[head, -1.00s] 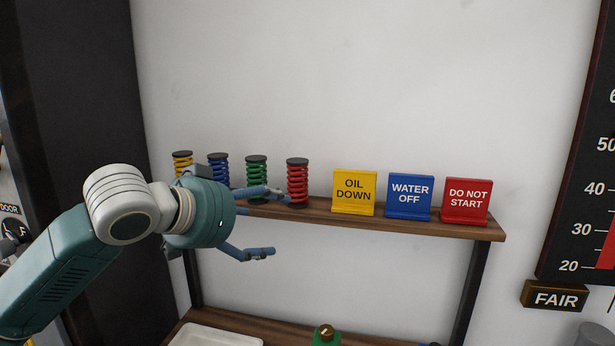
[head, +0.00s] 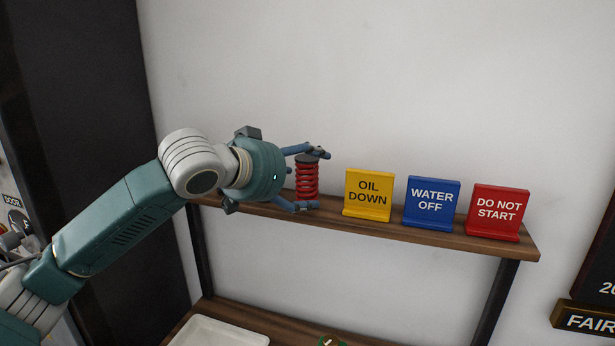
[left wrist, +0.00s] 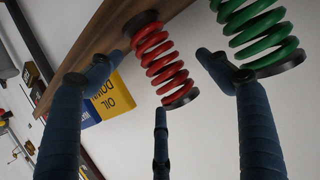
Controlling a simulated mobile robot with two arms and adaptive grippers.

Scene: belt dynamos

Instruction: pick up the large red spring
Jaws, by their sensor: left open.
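The large red spring (head: 307,181), with dark end caps, stands upright on the wooden shelf, left of the yellow sign. My left gripper (head: 314,179) is open, its fingers spread above and below the spring in the head view. In the left wrist view the red spring (left wrist: 160,58) shows between and beyond the spread blue fingers (left wrist: 158,70), with visible gaps at both sides. I cannot tell whether any finger touches it. My right gripper is not in view.
A green spring (left wrist: 262,30) stands beside the right finger in the left wrist view. Yellow (head: 368,194), blue (head: 431,202) and red (head: 497,211) signs stand along the shelf (head: 450,236). A white tray (head: 222,331) lies below. The wall is behind.

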